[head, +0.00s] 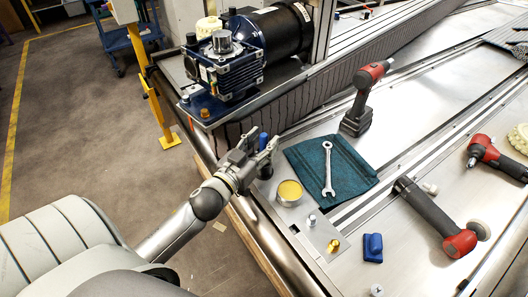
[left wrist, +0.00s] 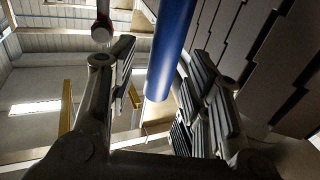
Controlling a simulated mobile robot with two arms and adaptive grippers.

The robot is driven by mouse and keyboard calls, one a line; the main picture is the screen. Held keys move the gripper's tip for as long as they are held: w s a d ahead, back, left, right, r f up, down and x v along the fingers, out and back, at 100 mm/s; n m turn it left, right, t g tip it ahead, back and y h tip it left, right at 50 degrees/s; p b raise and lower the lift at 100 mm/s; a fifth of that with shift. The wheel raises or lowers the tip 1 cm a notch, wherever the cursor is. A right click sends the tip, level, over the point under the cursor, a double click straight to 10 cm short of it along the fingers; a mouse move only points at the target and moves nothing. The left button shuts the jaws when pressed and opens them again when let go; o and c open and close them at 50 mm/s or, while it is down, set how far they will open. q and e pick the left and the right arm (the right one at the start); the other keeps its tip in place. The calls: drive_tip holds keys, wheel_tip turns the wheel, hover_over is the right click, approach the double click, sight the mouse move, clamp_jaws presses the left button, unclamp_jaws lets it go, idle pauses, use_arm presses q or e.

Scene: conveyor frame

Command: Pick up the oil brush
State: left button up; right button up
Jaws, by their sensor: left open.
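The oil brush appears to be the upright item with a blue handle (head: 263,139) near the left edge of the metal bench; its lower part is mostly hidden by my gripper. My left gripper (head: 259,148) is open at the handle, with its fingers beside it. In the left wrist view the blue handle (left wrist: 170,50) stands between the two open fingers (left wrist: 155,85), with gaps visible, so it is not clamped. My right gripper is out of view.
A tin of yellow paste (head: 289,193) stands right beside my gripper. A wrench (head: 328,170) lies on a teal cloth (head: 350,178). A red drill (head: 366,95) and a blue motor unit (head: 228,75) stand behind. A small blue block (head: 373,248) lies in front.

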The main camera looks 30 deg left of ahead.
use_arm(q)
drive_tip(key=shift+w, duration=0.55)
clamp_jaws()
drive_tip(key=shift+r, duration=0.1)
